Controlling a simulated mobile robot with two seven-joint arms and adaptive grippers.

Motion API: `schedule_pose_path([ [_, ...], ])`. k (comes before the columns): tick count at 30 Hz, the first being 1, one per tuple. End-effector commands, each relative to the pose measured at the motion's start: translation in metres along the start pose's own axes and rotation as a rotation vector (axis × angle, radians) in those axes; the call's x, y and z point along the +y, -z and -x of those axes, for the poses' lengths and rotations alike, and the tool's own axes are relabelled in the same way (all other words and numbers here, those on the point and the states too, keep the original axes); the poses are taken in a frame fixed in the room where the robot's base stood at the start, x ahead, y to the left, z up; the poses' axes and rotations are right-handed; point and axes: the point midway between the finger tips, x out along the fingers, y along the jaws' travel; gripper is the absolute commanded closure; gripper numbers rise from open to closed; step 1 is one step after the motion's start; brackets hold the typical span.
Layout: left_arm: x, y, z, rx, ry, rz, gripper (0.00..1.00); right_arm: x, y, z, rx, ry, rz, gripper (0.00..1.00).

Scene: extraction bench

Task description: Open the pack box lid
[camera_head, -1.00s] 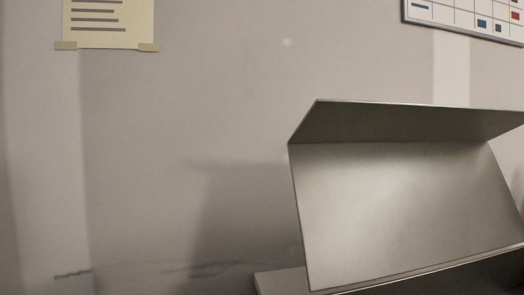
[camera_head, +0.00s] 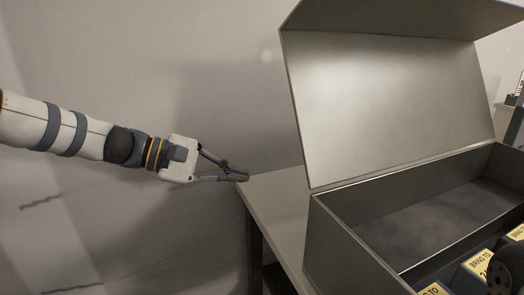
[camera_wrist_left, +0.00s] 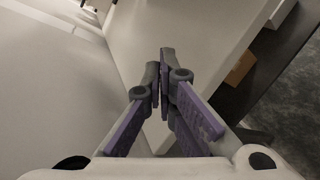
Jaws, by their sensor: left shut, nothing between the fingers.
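The pack box (camera_head: 345,250) is a grey metal box on the bench at the right of the head view. Its lid (camera_head: 395,105) stands up and open, leaning back, with a front flap (camera_head: 410,18) folded out along its top edge. The inside floor of the box shows bare. My left gripper (camera_head: 240,175) is left of the box and lid, apart from both, near the bench's left corner. It is shut and empty; its fingertips also meet in the left wrist view (camera_wrist_left: 161,75).
The bench top (camera_head: 280,205) is clear left of the box. Several yellow labels (camera_head: 480,263) show at the bottom right, partly cut off, beside a dark round part (camera_head: 507,270) I cannot identify. A brown box (camera_wrist_left: 240,67) sits below in the left wrist view.

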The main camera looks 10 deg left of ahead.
Motion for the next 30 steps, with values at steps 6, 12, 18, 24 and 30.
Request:
schedule_pose_path([
  [6, 0.134, -0.068, 0.100, -0.221, -0.337, -0.102, 1.00, 0.000, -0.001, -0.002, -0.005, 0.000, 0.000, 0.60],
  [12, 0.159, -0.090, 0.125, -0.282, -0.405, -0.140, 1.00, 0.000, -0.001, -0.002, -0.005, 0.000, 0.000, 0.60],
  [18, 0.171, -0.101, 0.091, -0.282, -0.399, -0.140, 1.00, 0.000, 0.000, 0.000, 0.000, 0.000, 0.000, 0.60],
  [24, 0.187, -0.113, 0.051, -0.280, -0.398, -0.139, 1.00, 0.000, 0.001, 0.001, 0.003, 0.000, 0.000, 0.60],
  [30, 0.196, -0.148, 0.044, -0.282, -0.406, -0.152, 1.00, -0.001, 0.013, 0.021, 0.064, 0.002, 0.000, 0.60],
])
